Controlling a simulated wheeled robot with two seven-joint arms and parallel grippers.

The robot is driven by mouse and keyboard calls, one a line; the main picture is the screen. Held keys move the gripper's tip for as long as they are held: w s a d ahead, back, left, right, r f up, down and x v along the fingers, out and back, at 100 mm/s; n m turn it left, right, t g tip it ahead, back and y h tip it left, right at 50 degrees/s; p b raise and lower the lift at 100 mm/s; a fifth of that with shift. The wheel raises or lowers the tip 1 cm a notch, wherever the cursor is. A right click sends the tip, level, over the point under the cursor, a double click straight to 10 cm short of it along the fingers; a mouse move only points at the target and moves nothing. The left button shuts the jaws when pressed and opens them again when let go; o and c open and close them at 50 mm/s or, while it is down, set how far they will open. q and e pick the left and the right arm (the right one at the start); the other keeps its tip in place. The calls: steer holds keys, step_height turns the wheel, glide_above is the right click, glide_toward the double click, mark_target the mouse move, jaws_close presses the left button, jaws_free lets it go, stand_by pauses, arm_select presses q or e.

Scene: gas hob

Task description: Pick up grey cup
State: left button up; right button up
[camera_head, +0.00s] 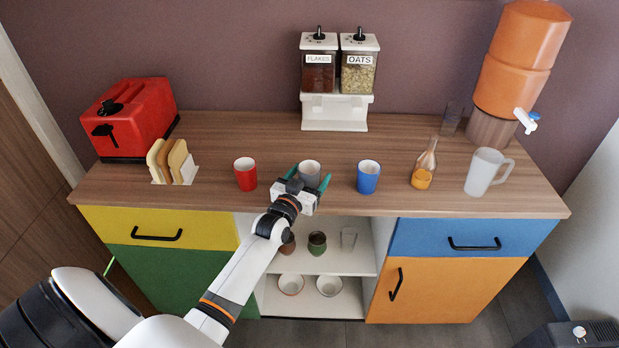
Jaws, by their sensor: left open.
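The grey cup (310,170) stands upright on the wooden counter near its front edge, between a red cup and a blue cup. My left gripper (308,180) is open at the cup, with one teal finger on each side of it. The gripper body hides the lower front of the cup. I cannot tell whether the fingers touch it. My right gripper is not in view.
The red cup (245,174) stands to the left and the blue cup (368,177) to the right. A carafe (424,165) and a frosted jug (484,172) stand further right. A cereal dispenser (335,112) is behind. A toaster (135,118) and toast rack (187,172) are left.

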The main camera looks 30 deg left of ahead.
arm_select(q)
steer(key=shift+w+a, duration=0.15)
steer(key=shift+w, duration=1)
steer(key=shift+s, duration=0.1)
steer(key=c, duration=1.2)
